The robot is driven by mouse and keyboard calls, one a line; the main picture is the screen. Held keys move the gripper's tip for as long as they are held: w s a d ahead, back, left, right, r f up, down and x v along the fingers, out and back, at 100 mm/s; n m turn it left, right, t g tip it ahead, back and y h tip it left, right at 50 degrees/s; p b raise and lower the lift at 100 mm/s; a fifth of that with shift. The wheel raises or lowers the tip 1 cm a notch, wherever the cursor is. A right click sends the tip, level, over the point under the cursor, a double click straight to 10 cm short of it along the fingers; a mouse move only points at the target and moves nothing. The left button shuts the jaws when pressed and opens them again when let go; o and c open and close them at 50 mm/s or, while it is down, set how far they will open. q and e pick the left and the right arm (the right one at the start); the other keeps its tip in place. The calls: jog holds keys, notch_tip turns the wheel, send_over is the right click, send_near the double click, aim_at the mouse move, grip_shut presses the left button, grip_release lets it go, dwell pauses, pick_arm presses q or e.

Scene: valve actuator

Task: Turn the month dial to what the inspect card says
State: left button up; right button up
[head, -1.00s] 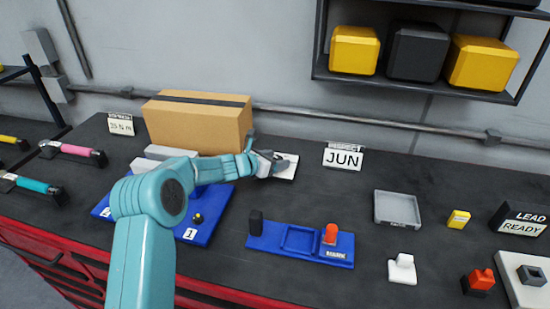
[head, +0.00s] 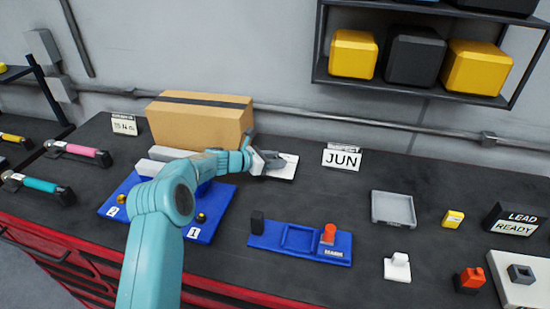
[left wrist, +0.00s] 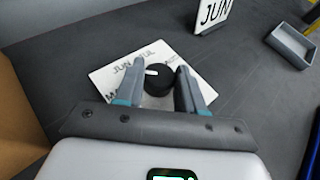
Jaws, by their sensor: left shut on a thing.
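The inspect card (head: 341,159) stands upright behind the dial and reads JUN. It also shows in the left wrist view (left wrist: 213,13). The month dial is a black round knob (left wrist: 158,80) with a white mark on its left side, on a white plate (head: 287,168). The plate carries month names; JUN and JUL are readable, the others partly hidden. The white mark lies towards the JUN side. My left gripper (head: 272,161) has one finger on each side of the knob and is shut on it, as the left wrist view (left wrist: 159,82) shows. My right gripper is not in view.
A cardboard box (head: 200,120) stands left of the dial. A blue board (head: 207,232) lies under my left arm. A blue tray (head: 300,240), a grey tray (head: 393,209) and a LEAD READY sign (head: 514,221) are to the right. Dark bench surface is clear around the card.

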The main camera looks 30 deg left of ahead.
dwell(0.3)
pick_arm(q)
jog(key=o, duration=1)
jog(key=shift+o, duration=0.2)
notch_tip(320, 180, up, 20)
